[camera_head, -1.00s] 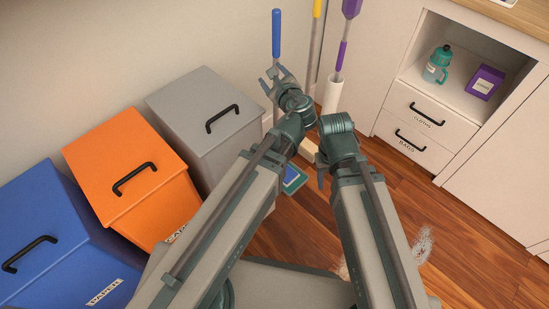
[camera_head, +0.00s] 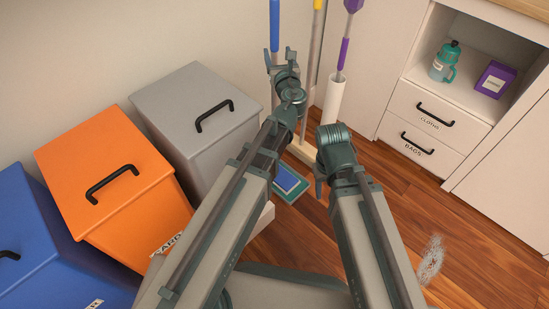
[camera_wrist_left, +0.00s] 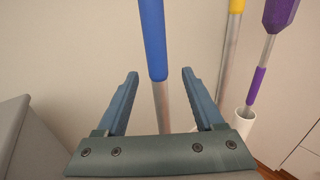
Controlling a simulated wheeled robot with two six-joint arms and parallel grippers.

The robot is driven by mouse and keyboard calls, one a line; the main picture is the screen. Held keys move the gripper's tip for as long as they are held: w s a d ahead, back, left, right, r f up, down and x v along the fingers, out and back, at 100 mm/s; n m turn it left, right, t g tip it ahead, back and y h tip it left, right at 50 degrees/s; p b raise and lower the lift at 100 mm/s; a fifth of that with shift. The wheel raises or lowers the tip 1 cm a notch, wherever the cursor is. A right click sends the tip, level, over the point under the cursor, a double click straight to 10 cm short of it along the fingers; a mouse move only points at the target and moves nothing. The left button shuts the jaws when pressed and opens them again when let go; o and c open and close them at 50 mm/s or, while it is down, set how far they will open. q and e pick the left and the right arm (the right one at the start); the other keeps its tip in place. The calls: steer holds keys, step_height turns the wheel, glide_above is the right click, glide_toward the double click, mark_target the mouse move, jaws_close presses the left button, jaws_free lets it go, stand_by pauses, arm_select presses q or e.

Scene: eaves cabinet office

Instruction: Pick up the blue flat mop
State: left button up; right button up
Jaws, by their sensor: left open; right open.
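The blue flat mop has a blue handle grip (camera_head: 275,25) on a grey metal pole, upright against the wall. Its flat blue and teal head (camera_head: 290,184) is low on the floor. In the left wrist view the blue grip (camera_wrist_left: 152,40) and the pole stand between the two open fingers of my left gripper (camera_wrist_left: 158,95), with a gap on each side. In the head view my left gripper (camera_head: 282,57) is at the pole just below the blue grip. My right gripper (camera_head: 320,182) is open and empty, low in the middle, partly hidden by its own wrist.
A yellow-handled broom (camera_head: 315,50) and a purple-handled brush (camera_head: 343,55) in a white holder (camera_head: 332,100) stand close to the right. Grey (camera_head: 195,105), orange (camera_head: 110,170) and blue (camera_head: 50,245) bins line the left. A cabinet (camera_head: 440,105) is at right; wooden floor lies before it.

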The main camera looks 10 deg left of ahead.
arm_select(q)
steer(key=shift+x, duration=3.95)
steer(key=shift+s+a+f, duration=0.15)
steer(key=shift+f, duration=0.05)
jaws_close()
